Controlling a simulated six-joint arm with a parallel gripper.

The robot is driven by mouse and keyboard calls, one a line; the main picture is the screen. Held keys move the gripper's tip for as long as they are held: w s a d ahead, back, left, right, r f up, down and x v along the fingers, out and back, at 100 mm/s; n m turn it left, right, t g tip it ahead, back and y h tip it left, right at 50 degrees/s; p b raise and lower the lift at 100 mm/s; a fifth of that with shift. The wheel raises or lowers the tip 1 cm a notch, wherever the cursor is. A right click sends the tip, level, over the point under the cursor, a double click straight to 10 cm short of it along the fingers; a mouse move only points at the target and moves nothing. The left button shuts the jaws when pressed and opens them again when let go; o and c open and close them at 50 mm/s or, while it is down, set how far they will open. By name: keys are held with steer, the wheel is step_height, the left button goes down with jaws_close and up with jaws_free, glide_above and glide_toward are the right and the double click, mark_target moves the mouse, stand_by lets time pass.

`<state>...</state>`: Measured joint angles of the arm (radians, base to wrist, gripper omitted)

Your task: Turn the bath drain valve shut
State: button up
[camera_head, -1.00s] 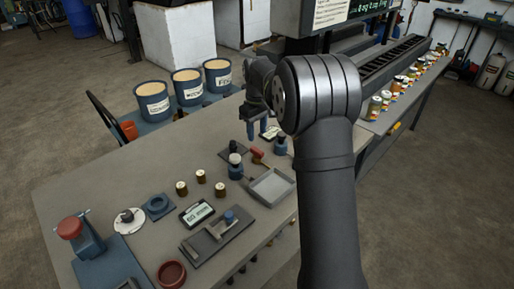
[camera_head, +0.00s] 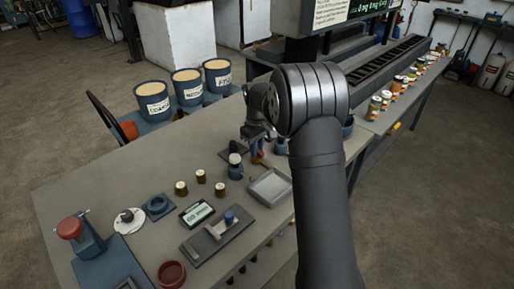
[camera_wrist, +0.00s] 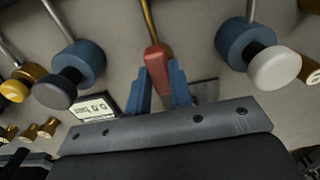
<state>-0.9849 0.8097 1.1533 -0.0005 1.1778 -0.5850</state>
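The red lever handle (camera_wrist: 157,62) on a brass stem is the likely drain valve; no label on it can be read. In the wrist view the two blue fingers of my gripper (camera_wrist: 161,85) stand on either side of this handle, with its near end between them. The handle is very close to both fingers; I cannot tell whether they press on it. In the head view my gripper (camera_head: 258,136) is low over the bench by the valves, and the handle is mostly hidden by it.
A blue valve with a black knob (camera_wrist: 78,62) is left of the handle, and one with a white knob (camera_wrist: 250,45) is right. A small display (camera_wrist: 95,106) is close by. In the head view a grey tray (camera_head: 270,187) and brass pieces (camera_head: 181,188) lie on the bench.

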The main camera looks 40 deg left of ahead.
steer(key=shift+m, duration=0.3)
jaws_close()
steer(key=m, duration=0.3)
steer(key=shift+m, duration=0.4)
steer(key=m, duration=0.4)
steer(key=shift+m, duration=0.3)
steer(key=m, duration=0.4)
steer(key=shift+m, duration=2.5)
steer(key=o, duration=0.9)
jaws_free()
steer(key=shift+c, duration=0.2)
steer(key=shift+r, duration=0.15)
